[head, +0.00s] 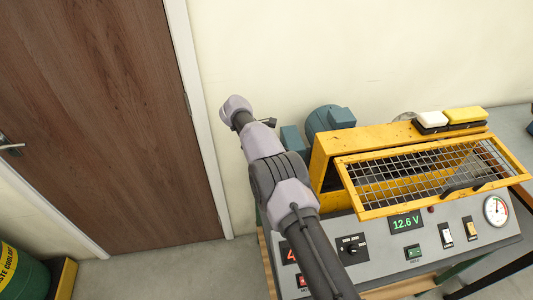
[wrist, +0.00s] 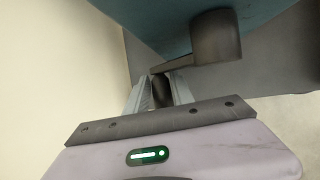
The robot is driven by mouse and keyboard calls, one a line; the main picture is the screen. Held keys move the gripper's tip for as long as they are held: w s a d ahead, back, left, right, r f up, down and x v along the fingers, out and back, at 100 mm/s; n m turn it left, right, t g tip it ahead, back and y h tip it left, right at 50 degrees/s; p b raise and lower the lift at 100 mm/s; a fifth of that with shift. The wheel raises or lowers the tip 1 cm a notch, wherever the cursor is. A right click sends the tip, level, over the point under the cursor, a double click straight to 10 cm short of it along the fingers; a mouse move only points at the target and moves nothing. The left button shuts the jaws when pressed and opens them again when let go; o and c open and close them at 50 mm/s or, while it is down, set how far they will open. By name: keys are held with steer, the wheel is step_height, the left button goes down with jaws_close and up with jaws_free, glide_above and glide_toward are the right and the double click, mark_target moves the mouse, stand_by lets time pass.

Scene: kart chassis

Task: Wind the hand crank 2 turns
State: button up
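The hand crank shows in the wrist view as a grey round hub (wrist: 215,38) below a teal housing, with a flat grey crank arm (wrist: 182,65) reaching left. A dark round crank handle (wrist: 161,90) is at the arm's left end. My gripper (wrist: 160,82) has one finger on each side of this handle, and the fingers look closed against it. The handle is partly hidden by the fingers.
A grey control panel (head: 381,256) with a 12.6 V display (head: 406,223) stands at lower right. Behind it is a yellow box with a mesh lid (head: 425,175). Two blocks (head: 466,116) lie on top.

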steer(key=shift+o, duration=1.3)
steer(key=shift+s+r, duration=0.1)
steer(key=p+v, duration=0.5)
steer(key=v, duration=1.2)
steer(key=shift+a+r, duration=0.1)
